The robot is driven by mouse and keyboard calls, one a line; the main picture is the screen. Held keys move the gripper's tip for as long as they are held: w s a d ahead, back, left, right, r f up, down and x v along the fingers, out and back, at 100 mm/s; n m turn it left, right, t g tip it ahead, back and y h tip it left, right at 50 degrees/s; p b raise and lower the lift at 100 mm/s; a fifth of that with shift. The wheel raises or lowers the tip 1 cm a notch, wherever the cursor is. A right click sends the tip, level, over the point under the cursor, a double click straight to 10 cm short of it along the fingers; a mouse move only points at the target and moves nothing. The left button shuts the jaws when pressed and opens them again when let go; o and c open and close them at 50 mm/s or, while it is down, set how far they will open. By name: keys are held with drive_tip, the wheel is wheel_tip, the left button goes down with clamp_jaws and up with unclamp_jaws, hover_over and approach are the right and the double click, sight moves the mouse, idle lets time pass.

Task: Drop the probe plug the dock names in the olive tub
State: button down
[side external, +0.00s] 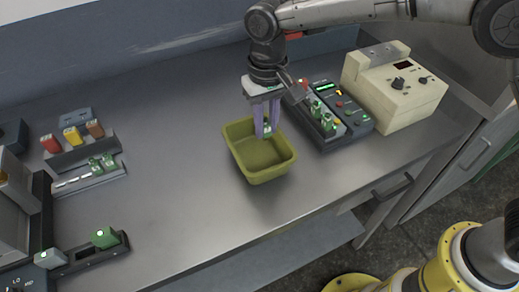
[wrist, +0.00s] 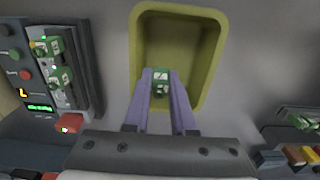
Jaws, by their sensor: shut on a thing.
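My gripper (side external: 267,135) is shut on a green probe plug (wrist: 160,84), which has a pale marking on its face. The plug is between the purple fingers, over the olive tub (side external: 268,176). In the wrist view the tub (wrist: 217,60) opens around and beyond the plug, and its visible floor is bare. Right of the tub, a dark dock (side external: 354,121) has a small lit green display and buttons. The display also shows in the wrist view (wrist: 40,108), too small to read. Beside it, a rail (side external: 311,109) holds green plugs and a red one (wrist: 69,123).
A beige instrument box (side external: 393,86) stands at the right.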

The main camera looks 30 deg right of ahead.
drive_tip(key=shift+f, duration=1.05)
drive_tip(key=c, duration=0.7)
unclamp_jaws()
drive_tip(key=shift+r, duration=0.15)
wheel_tip(320, 180, up, 14)
drive_tip(key=shift+f, duration=0.2)
